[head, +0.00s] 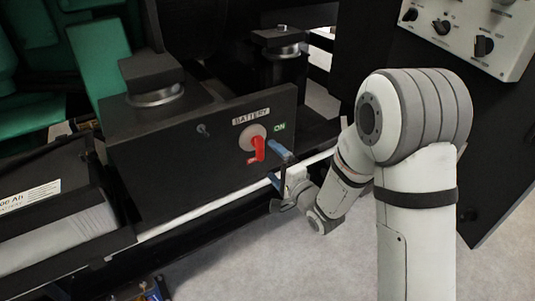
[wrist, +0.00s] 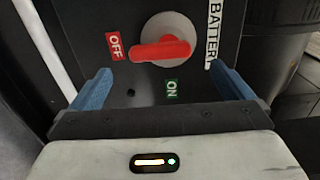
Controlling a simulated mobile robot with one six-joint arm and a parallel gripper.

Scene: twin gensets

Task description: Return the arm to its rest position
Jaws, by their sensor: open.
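The red battery switch handle (head: 257,148) sits on its round grey plate on the black battery panel (head: 180,150). It hangs downward in the head view. In the wrist view the handle (wrist: 160,51) lies toward the OFF label (wrist: 115,46), with the ON label (wrist: 172,89) off to its side. My gripper (head: 282,165) is just right of the switch in the head view, with one blue finger clearly showing. In the wrist view my gripper (wrist: 157,88) is open and empty, its blue fingers wide apart. The handle is beyond the fingertips, apart from them.
A grey control box with black knobs (head: 442,27) is at the upper right. A black mount (head: 278,62) stands behind the panel. A battery (head: 60,220) is at the lower left. Green machine parts (head: 98,60) are at the upper left. Grey floor (head: 240,262) is clear below.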

